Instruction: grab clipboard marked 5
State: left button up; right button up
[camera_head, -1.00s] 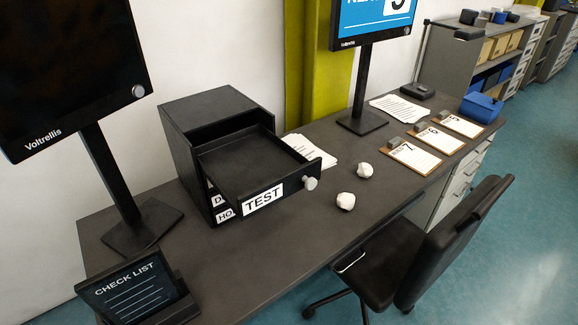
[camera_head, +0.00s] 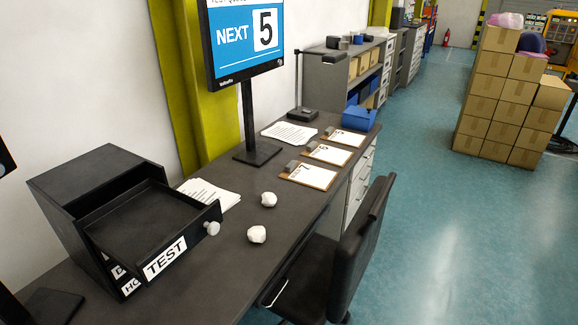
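Three clipboards lie in a row on the right part of the dark desk (camera_head: 225,252). The nearest clipboard (camera_head: 311,177) appears marked 7. The middle clipboard (camera_head: 330,154) appears marked 6. The farthest clipboard (camera_head: 346,138) lies nearest the blue box; its mark is too small to read now, though it looked like a 5 in the earlier frame. A monitor (camera_head: 244,40) above the desk reads "NEXT 5". Neither of my grippers is in view.
An open black drawer unit (camera_head: 95,180) labelled TEST stands on the left of the desk. Two crumpled papers (camera_head: 257,234) lie in front. A black chair (camera_head: 350,250) stands at the desk's front. A blue box (camera_head: 358,117) sits at the far end. Stacked cartons (camera_head: 495,100) stand right; the floor between is clear.

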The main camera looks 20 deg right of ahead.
aim_at(331, 135)
jog(key=l, duration=1.55)
jog(key=i+l, duration=0.15)
jog(key=l, duration=0.25)
jog(key=i+l+z, duration=0.1)
jog(key=l, duration=0.3)
jog(key=i+l, duration=0.2)
jog(key=l, duration=0.2)
jog(key=i+l, duration=0.15)
jog(key=l, duration=0.2)
jog(key=i+l+z, duration=0.1)
jog(key=l, duration=0.3)
jog(key=i+l, duration=0.2)
jog(key=l, duration=0.15)
